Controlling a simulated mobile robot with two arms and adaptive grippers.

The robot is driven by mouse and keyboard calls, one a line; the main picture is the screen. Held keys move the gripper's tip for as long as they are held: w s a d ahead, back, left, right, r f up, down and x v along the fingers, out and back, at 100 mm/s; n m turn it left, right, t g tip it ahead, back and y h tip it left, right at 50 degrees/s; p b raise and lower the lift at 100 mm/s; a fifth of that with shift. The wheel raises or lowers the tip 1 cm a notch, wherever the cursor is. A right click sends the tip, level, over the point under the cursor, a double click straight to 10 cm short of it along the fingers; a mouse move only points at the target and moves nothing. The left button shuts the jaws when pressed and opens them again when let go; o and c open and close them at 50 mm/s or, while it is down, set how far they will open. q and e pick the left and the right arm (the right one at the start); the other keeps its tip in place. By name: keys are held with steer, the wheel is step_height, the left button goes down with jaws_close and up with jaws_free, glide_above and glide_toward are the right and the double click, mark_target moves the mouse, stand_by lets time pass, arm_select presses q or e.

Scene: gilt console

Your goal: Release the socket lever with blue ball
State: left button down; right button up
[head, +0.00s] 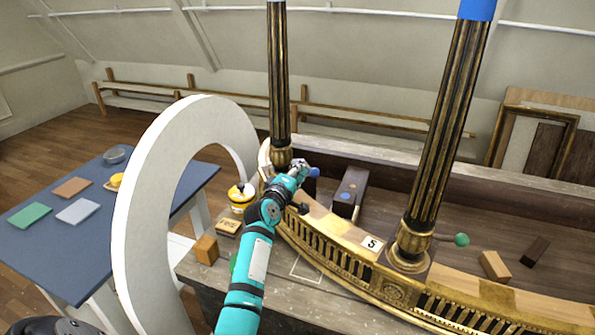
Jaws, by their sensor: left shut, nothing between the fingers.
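The blue ball (314,172) sits just right of the base of the left fluted column (279,80), at the console's gilt rail. Its lever and the socket there are mostly hidden behind my left gripper (303,168). That gripper is shut with nothing held, right beside the ball; I cannot tell whether it touches it. My teal left arm reaches up to it from the bottom of the view. The right column (446,130) stands in a gilt socket (409,246) with a green-ball lever (461,239) pointing right. My right gripper is out of view.
A dark box (348,192) with a blue spot lies right of the blue ball. A yellow pot (241,196) and wooden blocks (206,249) stand left of my arm. A large white arch (145,200) rises at the left, before a blue table (60,245).

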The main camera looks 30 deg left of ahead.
mark_target(315, 170)
arm_select(q)
steer(key=shift+w+d+p, duration=0.3)
steer(key=shift+w+d, duration=0.2)
steer(key=shift+d, duration=0.2)
steer(key=shift+w+d+p, duration=0.3)
steer(key=shift+w+d, duration=0.2)
steer(key=shift+d, duration=0.15)
steer(key=shift+w+d, duration=0.5)
steer(key=shift+w, duration=0.15)
steer(key=shift+w+d, duration=0.3)
steer(key=shift+w, duration=0.25)
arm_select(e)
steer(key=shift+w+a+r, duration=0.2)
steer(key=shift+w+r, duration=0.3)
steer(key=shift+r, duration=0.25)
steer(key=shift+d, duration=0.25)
arm_select(q)
steer(key=shift+d, duration=0.1)
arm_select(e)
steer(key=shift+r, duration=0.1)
